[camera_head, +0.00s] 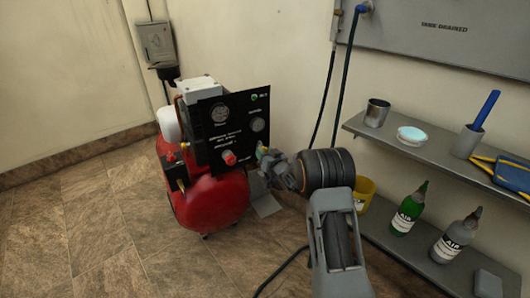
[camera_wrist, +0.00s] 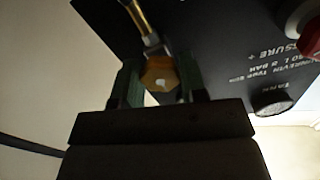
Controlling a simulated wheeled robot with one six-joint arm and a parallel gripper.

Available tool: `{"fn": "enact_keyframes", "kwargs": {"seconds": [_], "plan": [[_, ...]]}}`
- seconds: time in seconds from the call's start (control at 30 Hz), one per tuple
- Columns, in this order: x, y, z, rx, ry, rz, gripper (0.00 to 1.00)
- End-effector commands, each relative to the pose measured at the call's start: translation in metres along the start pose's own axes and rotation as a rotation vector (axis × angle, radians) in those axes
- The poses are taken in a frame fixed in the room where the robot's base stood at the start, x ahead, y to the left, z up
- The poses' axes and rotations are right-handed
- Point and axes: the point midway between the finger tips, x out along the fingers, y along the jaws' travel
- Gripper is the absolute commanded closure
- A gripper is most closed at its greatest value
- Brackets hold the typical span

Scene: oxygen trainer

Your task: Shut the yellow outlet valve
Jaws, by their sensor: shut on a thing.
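The yellow outlet valve (camera_wrist: 160,75) shows in the wrist view as an orange-yellow, roughly hexagonal knob at the end of a brass-coloured stem. My gripper (camera_wrist: 158,88) is shut on it, with one finger on each side. In the head view my gripper (camera_head: 268,162) is at the lower right edge of the black panel (camera_head: 221,137). A small yellow-green bit shows there, mostly hidden by my gripper. I cannot tell how far the valve is turned.
The panel is mounted on a red compressor tank (camera_head: 212,200) and bears gauges and a red knob (camera_head: 229,158). To the right, shelves (camera_head: 390,145) hold a metal cup, a white dish and bottles. A yellow bucket (camera_head: 363,192) stands behind my arm. The floor at left is clear.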

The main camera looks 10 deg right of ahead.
Motion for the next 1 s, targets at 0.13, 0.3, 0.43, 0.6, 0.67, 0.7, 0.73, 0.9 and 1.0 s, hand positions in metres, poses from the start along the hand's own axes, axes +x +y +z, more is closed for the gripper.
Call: {"fn": "enact_keyframes", "kwargs": {"seconds": [0.13, 0.3, 0.43, 0.6, 0.67, 0.7, 0.73, 0.9, 1.0], "plan": [[-0.0005, 0.0006, 0.001, 0.031, -0.002, 0.002, 0.85], [-0.0005, 0.0006, 0.0013, 0.044, -0.002, 0.002, 0.85], [-0.0005, 0.0006, 0.0014, 0.046, -0.002, 0.002, 0.85], [-0.0005, 0.0005, 0.0015, 0.046, -0.002, 0.002, 0.85], [-0.0005, 0.0005, 0.0015, 0.046, -0.002, 0.002, 0.59], [-0.0005, 0.0005, 0.0014, 0.046, -0.002, 0.002, 0.55], [-0.0004, 0.0005, 0.0013, 0.045, -0.002, 0.002, 0.52], [-0.0002, 0.0001, 0.0008, 0.044, -0.001, 0.001, 0.36], [-0.0001, -0.0001, 0.0005, 0.043, -0.001, 0.0, 0.35]]}}
